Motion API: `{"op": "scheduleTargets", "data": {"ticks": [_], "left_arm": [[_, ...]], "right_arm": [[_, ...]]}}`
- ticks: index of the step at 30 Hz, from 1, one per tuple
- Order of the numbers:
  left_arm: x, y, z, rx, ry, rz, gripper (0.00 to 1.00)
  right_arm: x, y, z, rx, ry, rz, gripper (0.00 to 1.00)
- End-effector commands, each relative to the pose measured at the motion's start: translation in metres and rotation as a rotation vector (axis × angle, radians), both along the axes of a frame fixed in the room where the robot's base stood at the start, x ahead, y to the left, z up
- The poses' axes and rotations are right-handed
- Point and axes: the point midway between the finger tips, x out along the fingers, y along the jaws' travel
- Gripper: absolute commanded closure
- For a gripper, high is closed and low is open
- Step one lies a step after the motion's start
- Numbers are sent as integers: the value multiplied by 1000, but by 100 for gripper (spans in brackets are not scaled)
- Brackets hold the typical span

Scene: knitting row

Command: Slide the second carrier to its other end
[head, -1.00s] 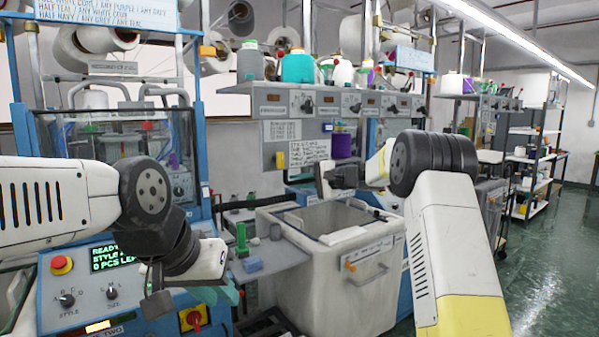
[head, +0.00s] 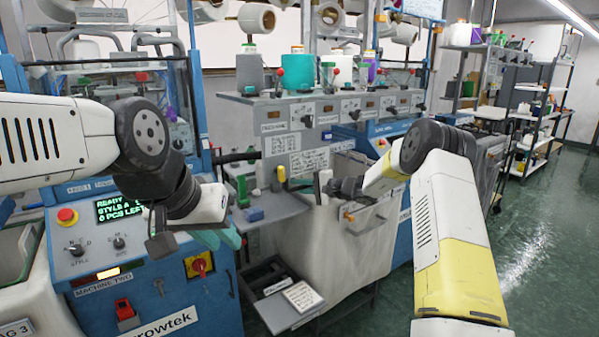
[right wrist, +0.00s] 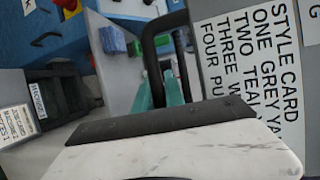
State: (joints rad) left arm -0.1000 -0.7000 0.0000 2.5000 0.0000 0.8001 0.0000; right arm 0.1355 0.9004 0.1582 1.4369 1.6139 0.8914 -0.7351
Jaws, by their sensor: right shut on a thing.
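Small coloured parts show behind the clear guard of machine two: a red one (head: 141,76) and a purple one (head: 170,114). They may be carriers; I cannot tell which is the second. My right gripper (right wrist: 163,92) has teal fingers either side of a black bent bar (right wrist: 151,50) in the right wrist view and looks shut on it. In the head view its fingertips are hard to make out, near the grey cabinet front. My left gripper (head: 220,238) hangs before the machine's control panel (head: 155,260), clear of it; its finger gap is unclear.
A style card (right wrist: 250,70) is beside my right fingers. A white bin (head: 350,245) stands below my right arm. Yarn cones (head: 299,68) stand on top of the cabinet.

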Motion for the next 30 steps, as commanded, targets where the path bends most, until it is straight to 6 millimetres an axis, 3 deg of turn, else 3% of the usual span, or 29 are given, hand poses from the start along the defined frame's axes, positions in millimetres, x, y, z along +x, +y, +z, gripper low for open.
{"op": "scheduleTargets", "data": {"ticks": [1,15,22,30], "left_arm": [[0,0,0,0,0,0,75],[0,0,0,0,0,0,75],[0,0,0,0,0,0,75],[0,0,0,0,0,0,75]], "right_arm": [[-3,-1,-20,-5,17,1,100],[-3,0,-108,-6,16,1,100],[-3,0,-146,-7,14,2,100],[-3,0,-173,-7,13,2,100]]}}
